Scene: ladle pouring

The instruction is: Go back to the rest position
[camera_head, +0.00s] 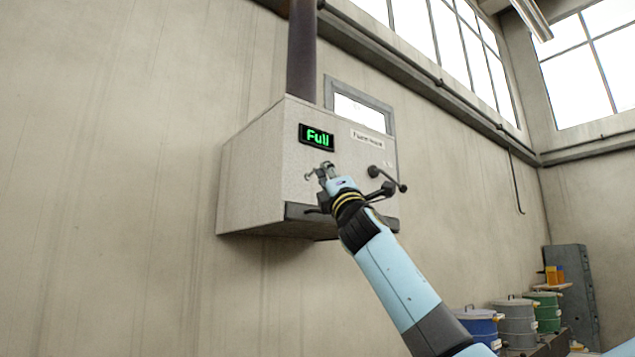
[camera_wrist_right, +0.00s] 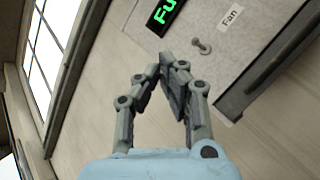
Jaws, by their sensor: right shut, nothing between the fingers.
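My right gripper (camera_head: 321,173) is raised in front of the lower part of a grey wall-mounted box (camera_head: 258,165), below its green "Full" display (camera_head: 317,137). In the wrist view, the right gripper (camera_wrist_right: 163,70) has its fingertips close together, shut with nothing between them. The display (camera_wrist_right: 165,15) and a small switch (camera_wrist_right: 201,46) beside a "Fan" label (camera_wrist_right: 232,17) show past the fingertips. I cannot tell whether the fingers touch the box. My left gripper is not in view.
A dark lever with a round knob (camera_head: 402,188) sticks out of the box, close to my right wrist. A dark pipe (camera_head: 302,50) rises from its top. Lidded drums (camera_head: 516,318) stand at the lower right. The wall left of the box is bare.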

